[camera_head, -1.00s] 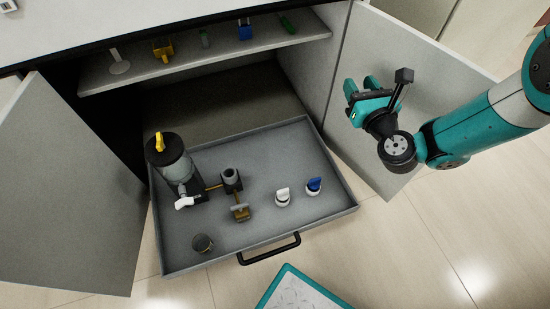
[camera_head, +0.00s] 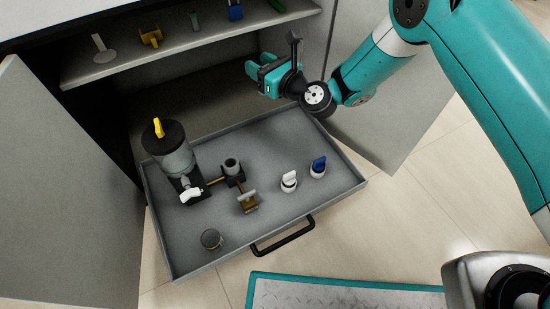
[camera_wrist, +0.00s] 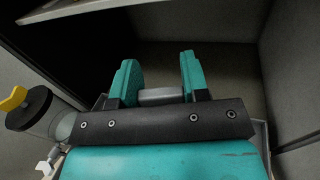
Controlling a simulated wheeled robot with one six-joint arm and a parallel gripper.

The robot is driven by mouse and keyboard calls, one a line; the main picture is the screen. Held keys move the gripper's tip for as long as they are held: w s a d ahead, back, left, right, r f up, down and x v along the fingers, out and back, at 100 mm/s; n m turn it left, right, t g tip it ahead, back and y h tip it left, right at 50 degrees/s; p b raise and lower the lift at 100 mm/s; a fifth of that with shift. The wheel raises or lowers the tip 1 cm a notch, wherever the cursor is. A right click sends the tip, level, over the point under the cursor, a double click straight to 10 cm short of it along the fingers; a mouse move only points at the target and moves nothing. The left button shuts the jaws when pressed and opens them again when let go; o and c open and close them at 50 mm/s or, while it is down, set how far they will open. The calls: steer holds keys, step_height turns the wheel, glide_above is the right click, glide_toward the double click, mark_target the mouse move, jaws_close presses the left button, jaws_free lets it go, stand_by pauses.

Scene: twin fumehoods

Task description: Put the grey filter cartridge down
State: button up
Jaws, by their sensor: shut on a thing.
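My gripper (camera_head: 259,65) is above the back right part of the pulled-out grey drawer (camera_head: 262,150), just below the shelf front. In the wrist view, my gripper (camera_wrist: 159,78) has its two teal fingers closed on a grey cylinder, the grey filter cartridge (camera_wrist: 162,96), which lies crosswise between them. The fingers hide its ends. In the head view the cartridge is hidden by the gripper.
The shelf (camera_head: 200,45) above holds several small items. Open cabinet doors flank the drawer.

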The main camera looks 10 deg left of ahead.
steer(key=w+d+f+n+g+b, duration=0.1)
steer(key=w+d+f+b, duration=0.6)
steer(key=w+f, duration=0.1)
steer(key=shift+g, duration=0.3)
steer(key=f+b, duration=0.4)
steer(key=f, duration=0.2)
steer(key=f+b, duration=0.5)
steer(key=f, duration=0.2)
steer(key=f+b, duration=0.4)
steer(key=f, duration=0.2)
steer(key=shift+s+d+f, duration=0.1)
steer(key=shift+d+f, duration=0.2)
steer(key=shift+f, duration=0.05)
steer(key=shift+r, duration=0.15)
steer(key=o, duration=0.9)
